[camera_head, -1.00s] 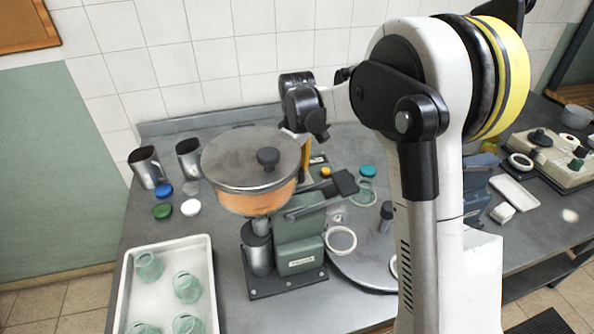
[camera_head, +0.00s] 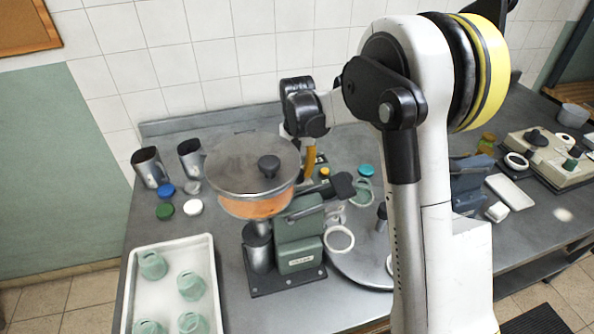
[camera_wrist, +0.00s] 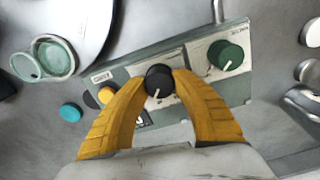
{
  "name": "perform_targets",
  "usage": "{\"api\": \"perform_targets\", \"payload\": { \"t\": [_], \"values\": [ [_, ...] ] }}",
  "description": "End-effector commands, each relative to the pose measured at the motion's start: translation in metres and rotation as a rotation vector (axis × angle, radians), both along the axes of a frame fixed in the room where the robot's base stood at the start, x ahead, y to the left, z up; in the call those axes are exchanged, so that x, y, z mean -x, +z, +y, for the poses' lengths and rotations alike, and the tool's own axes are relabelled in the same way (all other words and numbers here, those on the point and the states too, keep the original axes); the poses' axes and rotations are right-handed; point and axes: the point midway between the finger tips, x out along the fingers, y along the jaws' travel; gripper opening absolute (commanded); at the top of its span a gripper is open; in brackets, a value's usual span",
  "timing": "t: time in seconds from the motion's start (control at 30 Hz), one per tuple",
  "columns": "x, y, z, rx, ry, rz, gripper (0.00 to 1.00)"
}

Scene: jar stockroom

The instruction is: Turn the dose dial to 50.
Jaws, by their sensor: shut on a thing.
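In the wrist view, my gripper (camera_wrist: 160,82) has its two yellow fingers shut on a black dial (camera_wrist: 158,78) with a white pointer line. The pointer points down in the picture, slightly left. The dial sits on a grey-green control panel (camera_wrist: 130,70). A green dial (camera_wrist: 225,55) with a white pointer is on the same panel, to the right and apart from the fingers. The panel's lettering and scale marks are too small to read. In the head view, my gripper (camera_head: 310,162) is partly hidden behind the filling machine's hopper (camera_head: 252,165).
The grey-green machine (camera_head: 298,240) stands in front of the panel. A white tray (camera_head: 205,252) of green jars is at front left. Two metal cups (camera_head: 150,168) and several lids (camera_head: 165,211) lie at left.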

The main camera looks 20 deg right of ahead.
Motion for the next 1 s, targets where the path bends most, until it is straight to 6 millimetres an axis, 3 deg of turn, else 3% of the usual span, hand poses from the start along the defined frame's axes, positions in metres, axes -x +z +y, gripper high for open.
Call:
{"api": "perform_targets", "payload": {
  "t": [0.4, 1.0],
  "values": [
    [0.0003, -0.0002, -0.0008, 0.000, -0.247, 0.000, 0.02],
    [0.0003, -0.0006, -0.0010, 0.001, -0.308, 0.000, 0.02]
  ]
}}
